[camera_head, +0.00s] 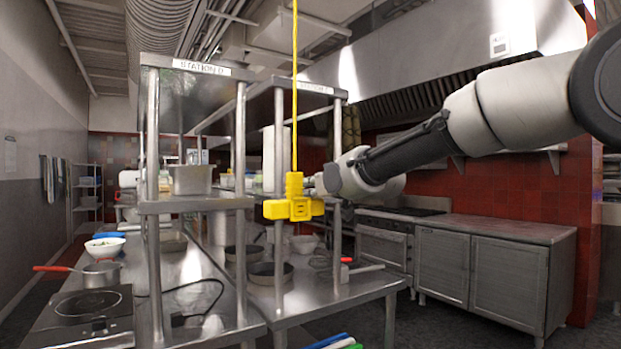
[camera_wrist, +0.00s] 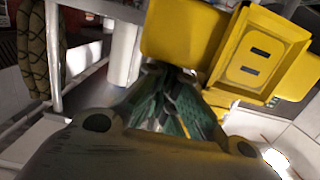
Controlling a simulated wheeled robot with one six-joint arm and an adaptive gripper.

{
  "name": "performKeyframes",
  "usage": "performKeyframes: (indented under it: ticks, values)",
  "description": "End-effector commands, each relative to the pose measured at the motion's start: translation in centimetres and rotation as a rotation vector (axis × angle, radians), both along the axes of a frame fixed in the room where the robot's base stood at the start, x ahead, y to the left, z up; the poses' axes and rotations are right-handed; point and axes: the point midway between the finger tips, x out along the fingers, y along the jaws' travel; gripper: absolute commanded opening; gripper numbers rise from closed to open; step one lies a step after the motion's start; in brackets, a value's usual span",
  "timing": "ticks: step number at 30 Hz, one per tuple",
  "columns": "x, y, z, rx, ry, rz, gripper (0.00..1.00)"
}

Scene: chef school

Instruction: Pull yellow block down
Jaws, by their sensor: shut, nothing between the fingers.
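The yellow block (camera_head: 295,206) hangs in the air on a vertical yellow cord (camera_head: 294,80) that comes down from above. It has a wide lower part and a narrow upright part. In the wrist view the yellow block (camera_wrist: 258,58) fills the upper right, close by, with two dark slots in its face. My gripper (camera_head: 314,186) reaches in from the right, at the block's right side. Its dark fingers (camera_wrist: 175,100) are shut with nothing between them, just below the block in the wrist view. Whether they touch the block I cannot tell.
Steel shelving (camera_head: 197,205) with a pot (camera_head: 190,180) stands left of the block. A steel worktable (camera_head: 330,290) with pans is below. Steel cabinets (camera_head: 490,270) stand at the right, under a large hood (camera_head: 440,50). An induction plate (camera_head: 90,305) is front left.

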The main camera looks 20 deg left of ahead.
Motion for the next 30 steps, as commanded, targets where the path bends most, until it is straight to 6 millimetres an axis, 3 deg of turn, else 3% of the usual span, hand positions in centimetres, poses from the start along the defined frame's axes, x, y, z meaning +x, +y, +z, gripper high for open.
performKeyframes:
  ticks: [13, 30]
  values:
    - [0.0, 0.0, -4.7, -0.005, 0.004, 0.000, 0.00]
    - [0.0, 0.0, -6.1, -0.004, 0.003, 0.000, 0.00]
